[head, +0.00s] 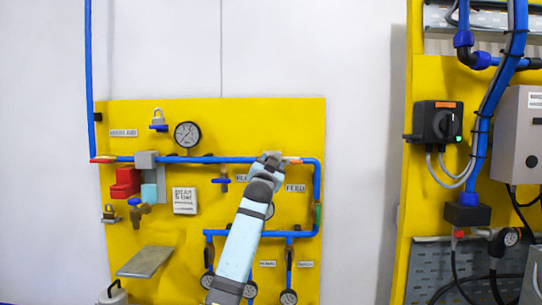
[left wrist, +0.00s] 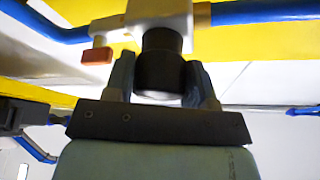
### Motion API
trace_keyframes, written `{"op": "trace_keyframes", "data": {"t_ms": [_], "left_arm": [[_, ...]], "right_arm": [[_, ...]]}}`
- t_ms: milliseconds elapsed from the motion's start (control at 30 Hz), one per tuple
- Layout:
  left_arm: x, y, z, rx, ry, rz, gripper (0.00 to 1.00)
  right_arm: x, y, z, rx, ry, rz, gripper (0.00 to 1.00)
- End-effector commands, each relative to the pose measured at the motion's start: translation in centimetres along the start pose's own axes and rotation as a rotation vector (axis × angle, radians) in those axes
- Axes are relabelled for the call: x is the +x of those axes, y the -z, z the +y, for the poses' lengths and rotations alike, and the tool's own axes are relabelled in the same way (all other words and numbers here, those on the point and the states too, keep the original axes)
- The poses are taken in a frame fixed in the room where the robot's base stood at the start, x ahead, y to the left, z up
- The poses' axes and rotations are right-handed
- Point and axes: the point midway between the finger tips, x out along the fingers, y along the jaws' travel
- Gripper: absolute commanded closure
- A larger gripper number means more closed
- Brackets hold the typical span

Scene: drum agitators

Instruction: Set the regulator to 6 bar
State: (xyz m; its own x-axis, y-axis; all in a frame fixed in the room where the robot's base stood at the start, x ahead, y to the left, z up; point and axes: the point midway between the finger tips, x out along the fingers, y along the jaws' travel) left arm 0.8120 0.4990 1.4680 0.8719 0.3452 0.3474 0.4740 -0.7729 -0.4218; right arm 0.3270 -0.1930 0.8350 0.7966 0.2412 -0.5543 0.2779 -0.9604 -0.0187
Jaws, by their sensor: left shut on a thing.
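The regulator shows in the left wrist view as a pale body (left wrist: 158,10) with a black round knob (left wrist: 160,58) on it. My left gripper (left wrist: 160,82) is shut around this knob, one finger on each side. In the head view the left gripper (head: 270,160) is at the blue pipe on the yellow panel, and my arm hides the knob. The dials are too small to read. My right gripper is not in view.
A grey shelf plate (head: 146,262) juts out at lower left. A second yellow panel (head: 411,200) with a rotary switch (head: 441,124) stands at right.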

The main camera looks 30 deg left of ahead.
Motion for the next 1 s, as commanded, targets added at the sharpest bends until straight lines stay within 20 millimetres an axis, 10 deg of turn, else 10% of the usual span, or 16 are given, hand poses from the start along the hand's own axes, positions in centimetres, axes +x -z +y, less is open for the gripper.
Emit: {"op": "trace_keyframes", "data": {"t_ms": [400, 1000], "left_arm": [[0.2, 0.5, -0.5, 0.347, -0.143, -0.002, 0.73], [0.0, 0.1, -0.2, 0.561, -0.233, 0.000, 0.73]], "right_arm": [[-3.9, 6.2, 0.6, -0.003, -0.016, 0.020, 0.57], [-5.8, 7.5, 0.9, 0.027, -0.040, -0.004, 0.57]]}}
